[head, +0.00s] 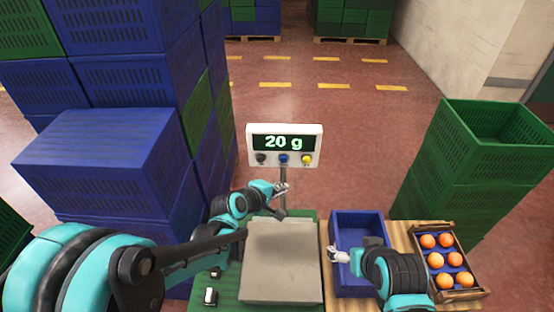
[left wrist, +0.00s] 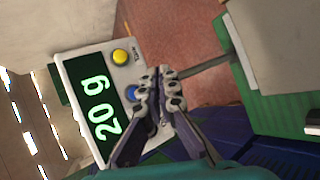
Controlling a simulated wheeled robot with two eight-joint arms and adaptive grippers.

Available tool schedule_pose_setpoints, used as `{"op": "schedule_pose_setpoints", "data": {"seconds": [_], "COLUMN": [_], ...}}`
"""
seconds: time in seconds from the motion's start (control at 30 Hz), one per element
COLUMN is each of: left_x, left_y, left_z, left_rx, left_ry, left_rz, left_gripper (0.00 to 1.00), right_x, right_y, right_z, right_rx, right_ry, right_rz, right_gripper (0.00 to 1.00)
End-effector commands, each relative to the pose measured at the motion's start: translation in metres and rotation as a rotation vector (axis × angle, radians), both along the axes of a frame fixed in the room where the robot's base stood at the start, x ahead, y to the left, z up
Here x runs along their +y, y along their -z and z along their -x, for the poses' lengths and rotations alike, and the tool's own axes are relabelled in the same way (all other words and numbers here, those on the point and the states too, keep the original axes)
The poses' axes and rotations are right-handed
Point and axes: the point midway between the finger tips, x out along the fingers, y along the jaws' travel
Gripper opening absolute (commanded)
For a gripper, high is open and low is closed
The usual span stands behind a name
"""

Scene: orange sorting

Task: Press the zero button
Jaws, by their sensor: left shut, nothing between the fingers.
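The scale's white display panel (head: 284,130) reads "20 g" and has a black button (head: 262,158), a blue button (head: 284,158) and a yellow button (head: 307,160) along its lower edge. Their labels are too small to read in the head view. My left gripper (head: 281,188) is shut and empty, just below and in front of the panel. In the left wrist view its fingertips (left wrist: 160,72) are near the yellow button (left wrist: 120,57) and the blue button (left wrist: 103,92); the black button is hidden there. I cannot tell any contact. My right gripper (head: 338,256) is over the blue crate.
The grey scale plate (head: 282,262) is bare. Right of it are an open blue crate (head: 357,219) and a wooden box (head: 471,294) of several oranges. Tall blue crate stacks (head: 100,150) stand at left, green crates (head: 455,165) at right. The floor behind the panel is clear.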

Motion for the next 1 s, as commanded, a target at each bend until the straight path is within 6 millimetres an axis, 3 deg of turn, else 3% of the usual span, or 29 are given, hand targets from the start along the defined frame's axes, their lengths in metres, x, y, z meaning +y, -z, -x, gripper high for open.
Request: {"op": "schedule_pose_setpoints", "data": {"seconds": [0.33,0.8,1.0], "left_x": [0.0,0.001,0.001], "left_y": [0.0,0.0,0.0], "left_z": [-0.01,-0.071,-0.085], "left_rx": [-0.001,-0.002,-0.001], "left_ry": [0.0,0.0,0.001], "left_rz": [-0.002,-0.003,-0.003], "left_gripper": [0.0,0.0,0.0], "right_x": [0.0,0.0,0.0], "right_y": [0.0,0.002,0.003], "right_z": [0.0,0.0,0.0], "right_rx": [0.0,0.0,0.0], "right_ry": [0.0,0.0,0.0], "right_rz": [0.0,0.0,0.0], "right_gripper": [0.9,0.9,0.9]}}
